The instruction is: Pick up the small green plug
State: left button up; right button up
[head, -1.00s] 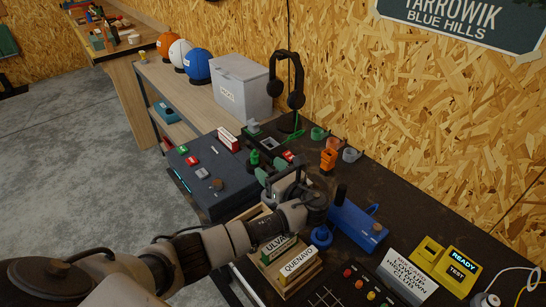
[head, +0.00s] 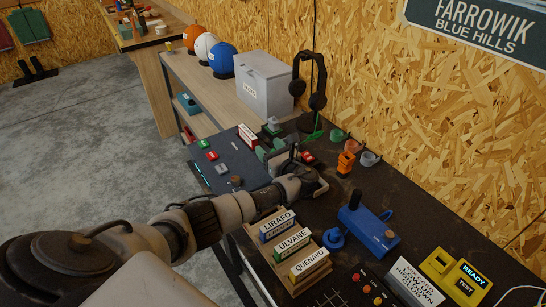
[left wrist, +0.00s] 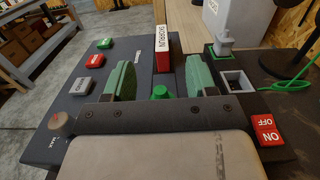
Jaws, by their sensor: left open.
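The small green plug (left wrist: 160,92) shows in the left wrist view, low between my finger pads, with its lower part hidden by the gripper body. My left gripper (left wrist: 160,82) is open, one green pad on each side of the plug, with a gap on both sides. In the head view my left gripper (head: 270,149) is over the right part of the dark console (head: 222,174); there I cannot clearly tell the plug from the green pads. My right gripper is not in view.
A red-and-white sign block (left wrist: 162,40) stands just beyond the fingers. A square socket (left wrist: 236,80) and a red on/off switch (left wrist: 266,130) are at the right. The headphone stand (head: 316,90), an orange piece (head: 346,162) and a blue device (head: 366,230) stand nearby.

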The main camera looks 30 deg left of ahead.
pick_arm(q)
jog(key=shift+w, duration=0.1)
jog(key=shift+c, duration=0.2)
jog(key=c, duration=1)
jog(key=shift+r, duration=0.15)
